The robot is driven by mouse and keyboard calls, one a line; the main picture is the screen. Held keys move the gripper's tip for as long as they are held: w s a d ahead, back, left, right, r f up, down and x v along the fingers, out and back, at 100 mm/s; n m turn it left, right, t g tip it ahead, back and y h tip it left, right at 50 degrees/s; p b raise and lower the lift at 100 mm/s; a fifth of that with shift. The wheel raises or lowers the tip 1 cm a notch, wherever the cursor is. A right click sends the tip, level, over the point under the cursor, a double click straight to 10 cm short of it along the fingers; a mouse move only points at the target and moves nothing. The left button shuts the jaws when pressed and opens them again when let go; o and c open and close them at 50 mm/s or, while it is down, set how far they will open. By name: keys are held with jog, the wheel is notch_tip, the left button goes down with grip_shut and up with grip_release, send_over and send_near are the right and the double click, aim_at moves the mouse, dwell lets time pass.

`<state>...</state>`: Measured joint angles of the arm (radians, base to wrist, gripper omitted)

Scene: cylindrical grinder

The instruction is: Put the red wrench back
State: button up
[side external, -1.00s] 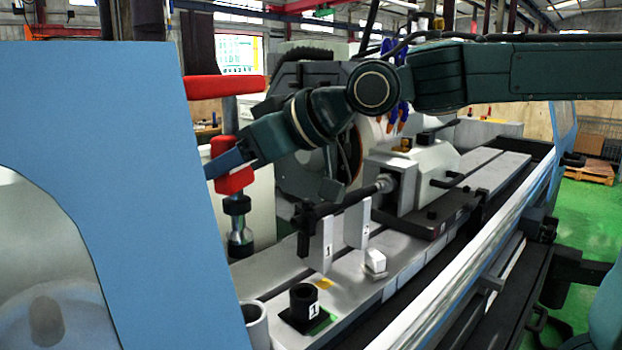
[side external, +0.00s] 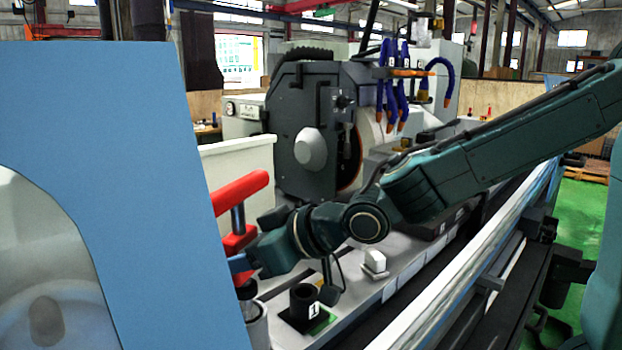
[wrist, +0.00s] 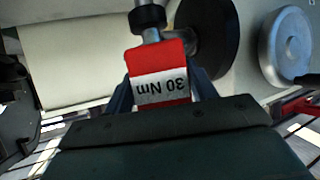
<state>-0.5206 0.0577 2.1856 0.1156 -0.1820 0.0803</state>
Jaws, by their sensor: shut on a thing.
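The red wrench (side external: 240,193) has a red crossbar on top, a metal shaft and a red block below, and looks upright in the side view. My gripper (side external: 240,264) is shut on the red block. In the wrist view the red block (wrist: 158,58), with a white "30 Nm" label, sits between the blue fingers of my gripper (wrist: 163,85). The wrench's dark lower end is at the mouth of a grey tube (side external: 257,328) at the table's front left. I cannot tell whether it is inside. The blue panel hides part of both.
A black socket (side external: 303,302) labelled 1 stands just right of the tube. A small white block (side external: 374,262) sits farther back on the grey table. A blue machine panel (side external: 110,170) stands close on the left. The grinding head (side external: 310,130) is behind.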

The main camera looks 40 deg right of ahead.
aim_at(251, 283)
jog(key=shift+f, duration=0.75)
jog(key=shift+f, duration=2.2)
jog(key=o, duration=1.4)
jog(key=v, duration=1.2)
